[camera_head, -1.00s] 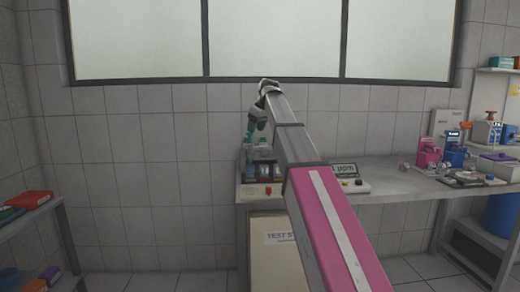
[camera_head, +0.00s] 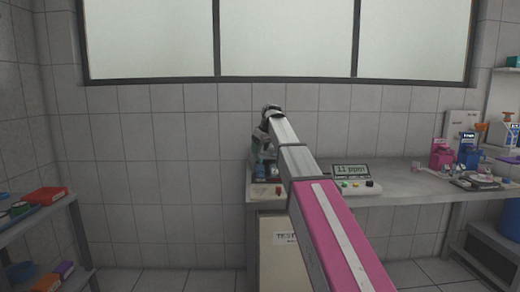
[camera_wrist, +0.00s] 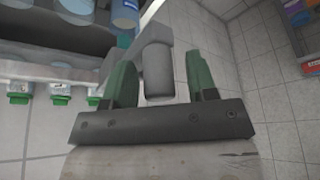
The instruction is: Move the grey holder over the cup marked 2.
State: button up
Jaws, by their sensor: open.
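The grey holder (camera_wrist: 157,72), a piece with a rounded cylindrical end, shows in the wrist view between the two green fingers of my gripper (camera_wrist: 162,62). The fingers are open, with a gap visible on each side of it. Blue cups show at the upper left of the wrist view, one of them (camera_wrist: 125,14) beside the holder's grey arm. I cannot read a 2 on any cup. In the head view my gripper (camera_head: 262,137) is above the rack at the bench's left end, mostly hidden by my own arm.
Green buttons (camera_wrist: 60,90) line the rack's front edge in the wrist view. A display reading 11 ppm (camera_head: 351,171) stands right of my arm on the bench (camera_head: 410,180). Pink and blue bottles stand farther right. A shelf (camera_head: 40,225) is at the left.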

grip_shut()
jog(key=d, duration=0.7)
grip_release()
